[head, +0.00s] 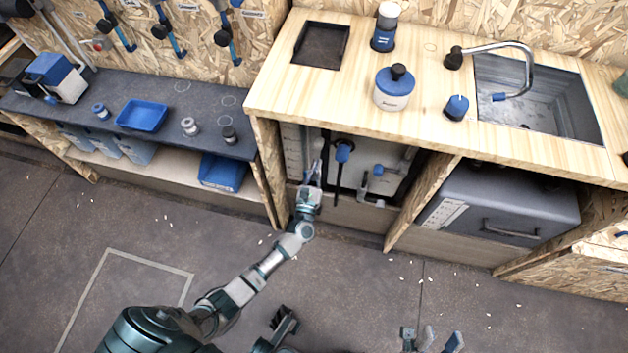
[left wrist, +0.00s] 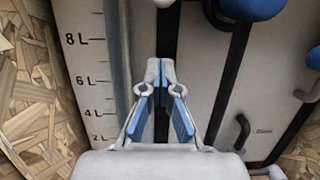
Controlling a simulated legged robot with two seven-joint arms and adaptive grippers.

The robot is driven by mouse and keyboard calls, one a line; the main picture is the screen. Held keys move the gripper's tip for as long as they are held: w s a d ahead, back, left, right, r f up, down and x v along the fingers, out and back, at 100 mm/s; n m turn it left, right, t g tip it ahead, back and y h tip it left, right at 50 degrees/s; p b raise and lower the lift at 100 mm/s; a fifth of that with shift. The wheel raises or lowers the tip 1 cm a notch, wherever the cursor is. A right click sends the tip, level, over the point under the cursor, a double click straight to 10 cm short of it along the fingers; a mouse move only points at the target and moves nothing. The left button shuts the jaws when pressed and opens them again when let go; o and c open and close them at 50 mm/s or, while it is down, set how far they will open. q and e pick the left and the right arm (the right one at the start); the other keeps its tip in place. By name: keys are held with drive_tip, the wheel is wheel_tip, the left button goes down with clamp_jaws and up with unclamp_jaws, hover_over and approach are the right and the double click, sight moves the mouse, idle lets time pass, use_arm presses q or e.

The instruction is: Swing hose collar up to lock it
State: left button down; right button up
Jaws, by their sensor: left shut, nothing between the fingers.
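A blue collar-like piece (head: 343,152) sits at the top of a black hose in the open cabinet bay under the counter. In the left wrist view a blue rounded part (left wrist: 250,8) shows at the top edge, partly cut off, above a dark hose. I cannot tell whether it is locked. My left gripper (head: 316,168) reaches into the bay, left of the blue piece and apart from it. Its fingertips (left wrist: 160,72) are together and empty, before a dark vertical strip. My right gripper (head: 431,339) is at the bottom edge, fingers apart, partly cut off.
A pale tank (left wrist: 85,60) with litre marks stands left of my left gripper. A second blue fitting (head: 378,170) with a grey pipe is to the right. Wooden posts (head: 267,172) bound the bay. The counter (head: 420,120) overhangs it.

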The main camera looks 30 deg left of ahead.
use_arm(q)
drive_tip(key=shift+w+a+r+p, duration=0.15)
drive_tip(key=shift+r+p, duration=0.15)
drive_tip(key=shift+r, duration=0.4)
drive_tip(key=shift+w+d+r+p, duration=0.1)
drive_tip(key=shift+w+r+p, duration=0.15)
drive_tip(key=shift+r, duration=0.45)
drive_tip(key=shift+w+a+r+p, duration=0.1)
drive_tip(key=shift+r+p, duration=0.2)
drive_tip(key=shift+r, duration=0.4)
use_arm(e)
drive_tip(key=shift+w+a+f+n+g+y, duration=0.15)
drive_tip(key=shift+w+f+n+g+y, duration=0.1)
drive_tip(key=shift+w+g, duration=0.3)
drive_tip(key=shift+w+a+f+n+g+y, duration=0.2)
drive_tip(key=shift+w+f+g+y, duration=0.1)
drive_tip(key=shift+w+g, duration=0.25)
drive_tip(key=shift+w+a+f+n+g+y, duration=0.1)
drive_tip(key=shift+w+f+n+g+y, duration=0.15)
drive_tip(key=shift+w+g, duration=0.3)
drive_tip(key=shift+w, duration=0.1)
use_arm(q)
drive_tip(key=shift+r, duration=0.15)
use_arm(e)
drive_tip(key=shift+w, duration=0.15)
